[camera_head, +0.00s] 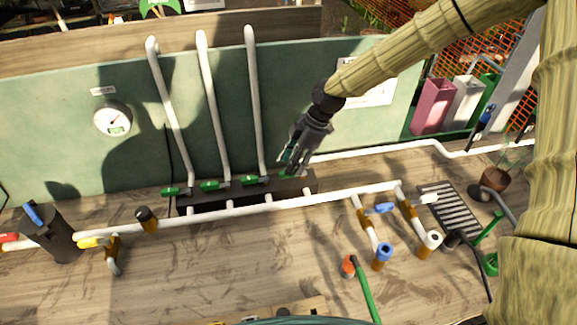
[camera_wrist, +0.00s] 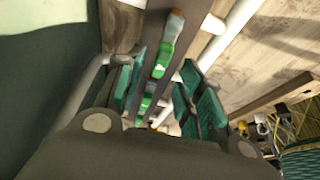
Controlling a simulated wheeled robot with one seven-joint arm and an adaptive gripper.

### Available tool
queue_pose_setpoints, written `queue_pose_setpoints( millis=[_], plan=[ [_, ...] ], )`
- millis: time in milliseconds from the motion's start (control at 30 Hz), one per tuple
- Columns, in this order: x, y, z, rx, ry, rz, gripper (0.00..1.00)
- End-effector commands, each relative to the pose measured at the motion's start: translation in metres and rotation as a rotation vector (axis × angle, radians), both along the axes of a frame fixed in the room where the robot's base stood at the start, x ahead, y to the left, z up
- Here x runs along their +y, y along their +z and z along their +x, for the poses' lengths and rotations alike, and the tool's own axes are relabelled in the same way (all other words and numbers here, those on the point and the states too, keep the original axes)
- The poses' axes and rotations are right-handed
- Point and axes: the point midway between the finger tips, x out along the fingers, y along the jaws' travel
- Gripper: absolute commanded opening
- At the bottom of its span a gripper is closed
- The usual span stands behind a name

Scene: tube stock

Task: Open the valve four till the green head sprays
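Green-handled valves stand in a row on a dark block (camera_head: 297,187) at the foot of the wall: a left handle (camera_head: 171,191), a middle handle (camera_head: 210,185) and a right handle (camera_head: 250,180). My gripper (camera_head: 291,163) is at the block's right end, pointing down, with some green at its tips. In the wrist view its two green-padded fingers (camera_wrist: 166,88) are apart. A green handle (camera_wrist: 165,52) shows in the gap between them, with another green part (camera_wrist: 146,104) beyond; I cannot tell whether they touch. No valve number is readable. I see no water spraying and cannot identify the green head.
A white pipe (camera_head: 330,193) runs along the floor in front of the block, with blue-handled (camera_head: 380,208) and yellow-handled (camera_head: 92,242) valves. Three white pipes rise up the green wall. A gauge (camera_head: 113,119) hangs at left. A drain grate (camera_head: 450,210) lies at right.

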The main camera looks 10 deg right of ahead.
Motion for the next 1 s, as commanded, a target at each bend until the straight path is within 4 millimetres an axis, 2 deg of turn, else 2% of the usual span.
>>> queue_pose_setpoints(
  millis=[300,700,733,933,1000],
  plan=[
    [0.011,-0.025,0.0,0.001,0.002,0.0,0.38],
    [0.014,-0.03,0.0,-0.001,0.002,0.0,0.38],
    [0.013,-0.03,0.0,-0.001,0.002,0.0,0.36],
    [0.013,-0.03,0.0,0.0,0.001,0.0,0.0],
    [0.013,-0.029,0.0,0.0,0.001,0.0,0.0]
  ],
)
